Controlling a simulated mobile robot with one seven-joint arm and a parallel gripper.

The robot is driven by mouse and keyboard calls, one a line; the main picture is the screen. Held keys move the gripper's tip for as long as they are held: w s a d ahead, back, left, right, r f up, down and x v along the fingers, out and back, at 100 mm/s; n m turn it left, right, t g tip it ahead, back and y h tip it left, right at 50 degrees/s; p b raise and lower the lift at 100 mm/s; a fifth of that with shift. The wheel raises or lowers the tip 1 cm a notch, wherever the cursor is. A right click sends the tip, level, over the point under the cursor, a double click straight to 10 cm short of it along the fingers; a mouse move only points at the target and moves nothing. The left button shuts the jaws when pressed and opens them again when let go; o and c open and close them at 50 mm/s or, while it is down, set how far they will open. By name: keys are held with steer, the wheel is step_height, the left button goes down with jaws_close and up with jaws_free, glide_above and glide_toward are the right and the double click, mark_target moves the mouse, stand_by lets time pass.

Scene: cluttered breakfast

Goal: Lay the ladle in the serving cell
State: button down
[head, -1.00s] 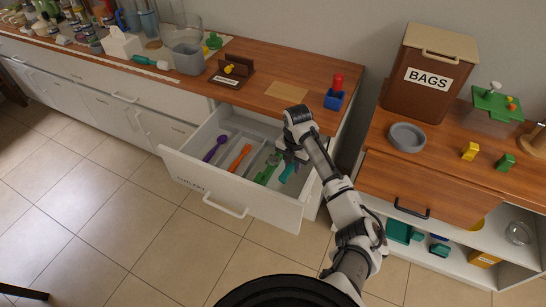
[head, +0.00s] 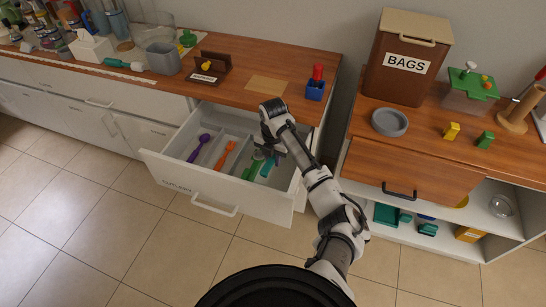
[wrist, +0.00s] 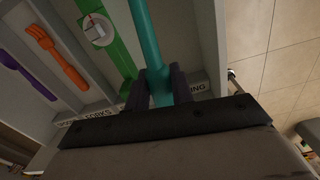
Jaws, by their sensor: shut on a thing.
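My gripper (wrist: 157,88) is shut on the teal handle of the ladle (wrist: 150,40). In the head view my gripper (head: 271,148) is over the right part of the open cutlery drawer (head: 185,183), with the teal ladle (head: 268,168) below it. The ladle's bowl is out of the wrist view. The serving cell is at the drawer's right side; its label (wrist: 196,88) is partly hidden by the handle and fingers. The handle lies over or in this cell; I cannot tell whether it touches the floor.
Dividers separate the cells. The counter (head: 235,92) is behind; a cabinet with a BAGS box (head: 406,65) stands right.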

mark_target(273, 182)
steer(key=shift+f+b, duration=3.05)
steer(key=shift+f, duration=2.5)
steer(key=c, duration=0.6)
jaws_free()
steer(key=shift+r, duration=0.2)
step_height(273, 182, up, 14)
steer(key=p, duration=1)
steer(key=shift+f, duration=0.1)
